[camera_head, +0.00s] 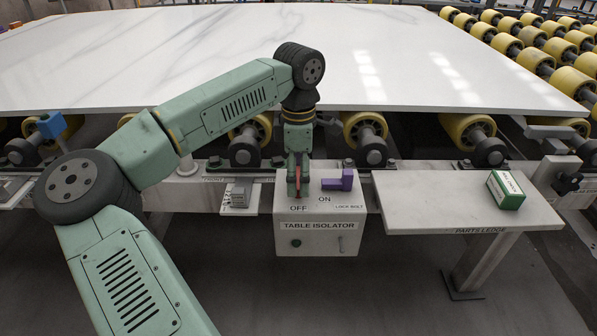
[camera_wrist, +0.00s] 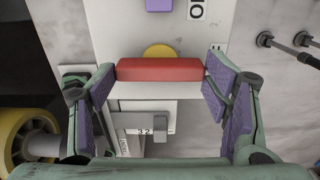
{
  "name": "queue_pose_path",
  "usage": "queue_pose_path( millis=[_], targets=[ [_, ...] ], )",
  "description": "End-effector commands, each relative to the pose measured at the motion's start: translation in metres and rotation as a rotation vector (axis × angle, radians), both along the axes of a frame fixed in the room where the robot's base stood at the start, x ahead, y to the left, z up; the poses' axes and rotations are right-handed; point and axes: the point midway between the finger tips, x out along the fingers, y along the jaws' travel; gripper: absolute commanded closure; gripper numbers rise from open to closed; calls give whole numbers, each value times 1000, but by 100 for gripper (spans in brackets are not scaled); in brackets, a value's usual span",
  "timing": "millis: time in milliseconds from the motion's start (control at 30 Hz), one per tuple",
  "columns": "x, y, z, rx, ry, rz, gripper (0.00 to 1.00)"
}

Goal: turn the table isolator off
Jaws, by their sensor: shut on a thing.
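The table isolator (camera_head: 316,217) is a white box below the edge of the slab, with OFF and ON printed on its top. Its red handle (camera_head: 297,184) stands by the OFF label, partly hidden by my gripper (camera_head: 298,172). In the wrist view, the red handle (camera_wrist: 158,70) is a bar lying across the picture in front of a yellow disc (camera_wrist: 160,50). My gripper (camera_wrist: 160,85) is shut on this bar, with a purple-padded finger at each end. A purple lock bolt (camera_head: 338,181) sits to the right, near the ON label.
A white part ledge (camera_head: 420,200) at right carries a green and white box (camera_head: 506,189). A grey block (camera_head: 240,195) sits on a small shelf left of the isolator. The large marble slab (camera_head: 400,60) lies on yellow rollers (camera_head: 365,130) behind.

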Motion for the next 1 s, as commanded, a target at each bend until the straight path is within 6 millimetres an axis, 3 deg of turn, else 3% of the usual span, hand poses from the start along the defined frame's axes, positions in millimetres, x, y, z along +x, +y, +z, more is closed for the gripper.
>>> queue_pose_path(
  millis=[333,667,833,1000],
  targets=[
    [0,-1,0,0,-1,-2,10],
    [0,0,2,0,0,0,10],
    [0,0,20,1,-3,0,10],
    [1,0,57,1,-4,1,10]
  ],
)
